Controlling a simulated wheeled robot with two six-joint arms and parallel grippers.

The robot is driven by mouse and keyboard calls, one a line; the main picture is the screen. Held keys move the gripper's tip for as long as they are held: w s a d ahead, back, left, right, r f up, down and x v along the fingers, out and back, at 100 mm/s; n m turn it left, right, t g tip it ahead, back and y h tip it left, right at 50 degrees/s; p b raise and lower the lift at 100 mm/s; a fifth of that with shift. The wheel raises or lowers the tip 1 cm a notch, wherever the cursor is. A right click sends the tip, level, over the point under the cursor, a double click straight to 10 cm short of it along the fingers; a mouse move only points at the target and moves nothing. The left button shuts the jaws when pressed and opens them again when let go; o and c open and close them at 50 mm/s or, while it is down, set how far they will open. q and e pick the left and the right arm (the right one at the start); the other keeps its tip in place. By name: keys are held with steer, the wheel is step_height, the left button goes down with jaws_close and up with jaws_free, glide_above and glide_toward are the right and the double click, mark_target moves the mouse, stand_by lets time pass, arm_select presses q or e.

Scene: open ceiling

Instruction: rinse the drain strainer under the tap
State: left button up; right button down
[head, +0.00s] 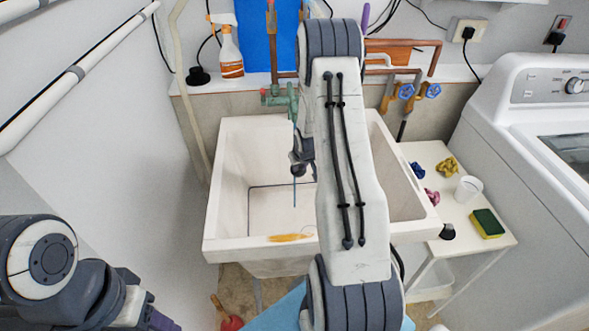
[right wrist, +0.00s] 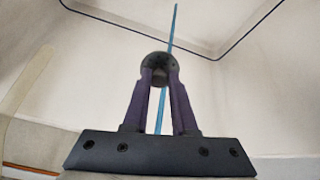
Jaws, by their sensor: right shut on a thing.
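My right gripper (right wrist: 160,80) has purple fingers shut on the drain strainer (right wrist: 158,68), a small dark round piece. In the head view the gripper (head: 300,160) hangs over the sink basin (head: 228,190), below the green tap (head: 291,97), partly hidden by my arm. A thin blue stream of water (head: 294,192) shows at the gripper. In the right wrist view the stream (right wrist: 173,25) lines up with the strainer and shows between the fingers; I cannot tell whether it hits the strainer. My left gripper (head: 150,318) is low at the left edge, fingertips cut off.
An orange-brown thing (head: 290,237) lies at the sink's front. Right of the sink, a white side table (head: 480,238) holds a sponge (head: 487,222), a white cup (head: 468,188) and crumpled cloths (head: 447,165). A spray bottle (head: 230,55) stands behind; a washing machine (head: 530,150) is at right.

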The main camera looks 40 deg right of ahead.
steer(key=shift+s+a+f+b, duration=0.1)
steer(key=shift+s+a+b, duration=0.2)
steer(key=shift+s, duration=0.2)
steer(key=shift+s+a+b, duration=0.2)
steer(key=shift+s+b, duration=0.1)
steer(key=shift+s, duration=0.15)
steer(key=s+a, duration=0.1)
steer(key=s+b, duration=0.1)
steer(key=s, duration=0.1)
steer(key=s+a, duration=0.1)
steer(key=shift+s+a, duration=0.3)
steer(key=shift+s, duration=0.1)
stand_by(0.5)
steer(key=s+a+r+p, duration=0.2)
steer(key=s+r, duration=0.2)
steer(key=shift+s+a, duration=0.2)
stand_by(0.3)
